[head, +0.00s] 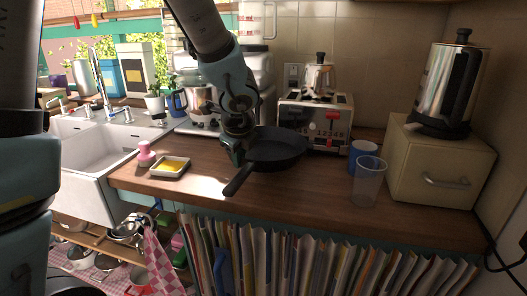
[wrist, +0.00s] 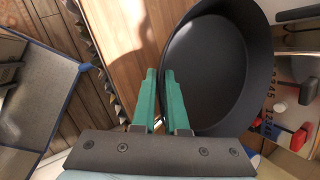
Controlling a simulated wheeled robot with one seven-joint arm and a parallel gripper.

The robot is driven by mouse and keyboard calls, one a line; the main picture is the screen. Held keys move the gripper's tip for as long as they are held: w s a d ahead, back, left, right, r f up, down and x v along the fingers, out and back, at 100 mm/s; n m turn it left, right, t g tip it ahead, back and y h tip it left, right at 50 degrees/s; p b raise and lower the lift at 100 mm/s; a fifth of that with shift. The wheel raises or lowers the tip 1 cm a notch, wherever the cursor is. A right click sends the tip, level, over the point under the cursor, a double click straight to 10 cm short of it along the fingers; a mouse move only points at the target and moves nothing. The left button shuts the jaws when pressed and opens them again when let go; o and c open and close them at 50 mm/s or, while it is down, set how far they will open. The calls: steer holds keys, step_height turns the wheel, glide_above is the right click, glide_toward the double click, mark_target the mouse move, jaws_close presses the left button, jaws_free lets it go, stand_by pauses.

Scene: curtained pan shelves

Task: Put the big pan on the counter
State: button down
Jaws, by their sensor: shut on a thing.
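The big pan (head: 276,148) is black, with its handle (head: 238,181) pointing toward the counter's front edge. It is over the wooden counter (head: 205,185), roughly level; I cannot tell whether its base touches the wood. My gripper (head: 238,158) is shut on the pan at its left side, near where the handle starts. In the wrist view the pan's dark inside (wrist: 215,65) fills the right of centre, beside the green fingers of my gripper (wrist: 160,80). The exact grip point is hidden there.
A toaster (head: 316,121) stands behind the pan. A clear glass (head: 368,182) and a blue cup (head: 361,152) are to its right, before a cream bread box (head: 440,165). A yellow sponge dish (head: 170,167) and pink brush (head: 146,154) are at left, by the sink (head: 95,150).

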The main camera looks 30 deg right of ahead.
steer(key=shift+d+r, duration=0.1)
steer(key=shift+d, duration=0.15)
steer(key=shift+w+a, duration=0.1)
steer(key=shift+a, duration=0.05)
step_height(320, 180, down, 5)
steer(key=b, duration=0.5)
steer(key=shift+r, duration=0.1)
stand_by(0.5)
steer(key=shift+f+b, duration=0.75)
steer(key=shift+b, duration=0.1)
steer(key=shift+f, duration=0.25)
steer(key=c, duration=0.9)
jaws_free()
steer(key=shift+o, duration=0.2)
